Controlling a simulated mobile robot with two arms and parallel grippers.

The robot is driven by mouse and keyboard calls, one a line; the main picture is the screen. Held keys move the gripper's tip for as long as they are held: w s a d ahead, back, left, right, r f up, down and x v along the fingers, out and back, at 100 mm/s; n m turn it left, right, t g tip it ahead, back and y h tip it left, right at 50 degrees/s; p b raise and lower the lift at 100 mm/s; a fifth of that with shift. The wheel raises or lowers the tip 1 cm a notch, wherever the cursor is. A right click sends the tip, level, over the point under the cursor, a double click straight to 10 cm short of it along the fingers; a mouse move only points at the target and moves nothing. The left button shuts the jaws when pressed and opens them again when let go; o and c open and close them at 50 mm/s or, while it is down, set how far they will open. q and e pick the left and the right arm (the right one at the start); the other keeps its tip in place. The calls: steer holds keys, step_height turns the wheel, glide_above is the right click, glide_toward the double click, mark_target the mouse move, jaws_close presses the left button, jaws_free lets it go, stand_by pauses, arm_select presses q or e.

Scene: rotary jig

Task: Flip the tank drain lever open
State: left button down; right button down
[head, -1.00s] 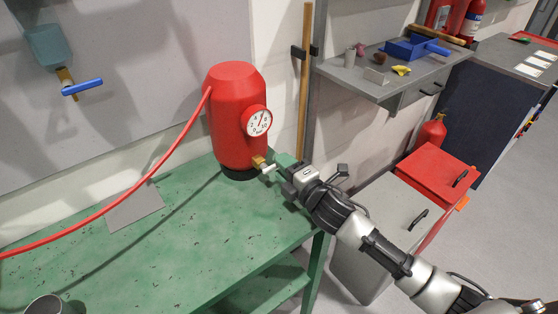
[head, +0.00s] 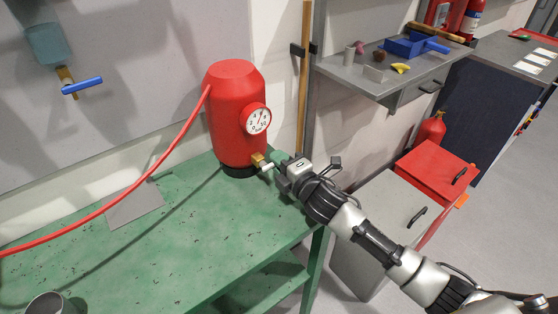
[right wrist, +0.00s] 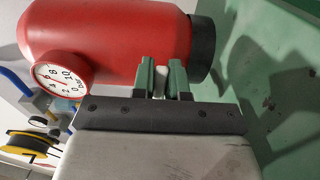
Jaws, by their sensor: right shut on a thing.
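The red tank (head: 235,115) stands upright on the green bench, with a round white gauge (head: 257,118) on its side. It also lies across the right wrist view (right wrist: 110,40). Low on the tank is a brass drain valve (head: 257,159) with a short white lever (head: 267,166). My right gripper (head: 277,164) reaches in from the right at the lever. In the right wrist view its two green fingers (right wrist: 161,80) are shut on the white lever (right wrist: 160,82). The fingers hide part of the lever and the valve. My left gripper is not in view.
A red hose (head: 150,165) runs from the tank to the left across the green bench (head: 190,250). A blue-handled valve (head: 82,86) is on the wall panel. A grey shelf (head: 350,72) with small items and a grey cabinet (head: 375,220) stand at right.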

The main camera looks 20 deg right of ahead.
steer(key=n, duration=0.1)
steer(key=r+n+p, duration=0.1)
steer(key=n, duration=0.1)
steer(key=n+p, duration=0.1)
steer(key=shift+a+r, duration=0.1)
steer(key=shift+r, duration=0.2)
steer(key=n+p, duration=0.1)
steer(key=n, duration=0.1)
steer(key=r+n+p, duration=0.1)
steer(key=n, duration=0.1)
steer(key=a+n+p, duration=0.1)
steer(key=shift+s+r+n, duration=0.2)
steer(key=shift+r+n, duration=0.05)
steer(key=shift+n, duration=0.15)
steer(key=n+p, duration=0.1)
steer(key=a+n+p, duration=0.1)
steer(key=n, duration=0.1)
steer(key=n+p, duration=0.1)
steer(key=n, duration=0.1)
steer(key=shift+s+a+r, duration=0.2)
steer(key=shift+s+r, duration=0.05)
steer(key=shift+r, duration=0.15)
steer(key=shift+s+a+n+p, duration=0.1)
steer(key=shift+a+n+p, duration=0.25)
steer(key=shift+n, duration=0.45)
steer(key=shift+s+a+n+p, duration=0.1)
steer(key=shift+n+p, duration=0.3)
steer(key=shift+n, duration=0.4)
steer(key=shift+f, duration=0.1)
